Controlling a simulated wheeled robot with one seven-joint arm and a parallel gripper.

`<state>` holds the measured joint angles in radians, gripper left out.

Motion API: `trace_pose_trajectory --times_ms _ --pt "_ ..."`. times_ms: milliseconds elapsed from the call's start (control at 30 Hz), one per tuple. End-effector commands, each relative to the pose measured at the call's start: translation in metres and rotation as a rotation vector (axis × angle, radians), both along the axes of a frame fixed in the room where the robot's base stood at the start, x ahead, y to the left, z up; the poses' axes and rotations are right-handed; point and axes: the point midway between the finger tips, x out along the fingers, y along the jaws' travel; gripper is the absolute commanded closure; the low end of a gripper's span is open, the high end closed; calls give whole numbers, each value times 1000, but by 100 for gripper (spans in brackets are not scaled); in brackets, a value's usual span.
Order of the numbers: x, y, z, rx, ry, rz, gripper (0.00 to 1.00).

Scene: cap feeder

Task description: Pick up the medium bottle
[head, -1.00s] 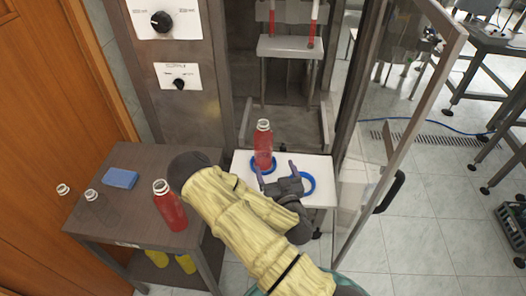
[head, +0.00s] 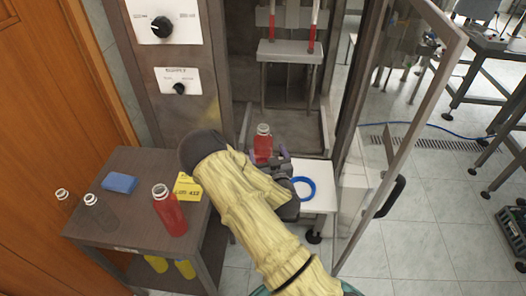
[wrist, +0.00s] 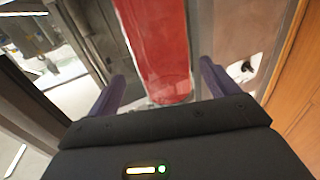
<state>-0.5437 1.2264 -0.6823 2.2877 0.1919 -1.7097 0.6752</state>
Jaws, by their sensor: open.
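A red bottle with a pale neck (head: 263,143) stands upright at the white platform. My gripper (head: 268,155) is open, with its fingers on either side of this bottle. In the wrist view the bottle (wrist: 160,50) is between the two purple fingers, with a gap on each side; the fingers look apart from it. A second red bottle (head: 170,212) stands on the dark side table. A grey bottle (head: 98,210) and another pale bottle top (head: 62,195) are to its left. Which one is medium-sized is hard to tell. The bottle's base is hidden in the head view.
The white platform (head: 323,200) bears a blue ring (head: 303,188). The side table (head: 135,165) holds a blue block (head: 119,183) and a yellow sign (head: 187,187). An open glass door (head: 400,130) stands to the right. The machine's dark frame (head: 190,110) is close behind.

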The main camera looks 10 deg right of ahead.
Motion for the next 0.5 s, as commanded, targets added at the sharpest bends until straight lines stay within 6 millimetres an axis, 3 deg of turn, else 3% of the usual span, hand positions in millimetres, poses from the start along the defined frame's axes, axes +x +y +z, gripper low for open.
trace_pose_trajectory --times_ms 333,500 --pt "3 1 1 0 -1 0 13" --pt "21 6 7 0 -3 2 13"
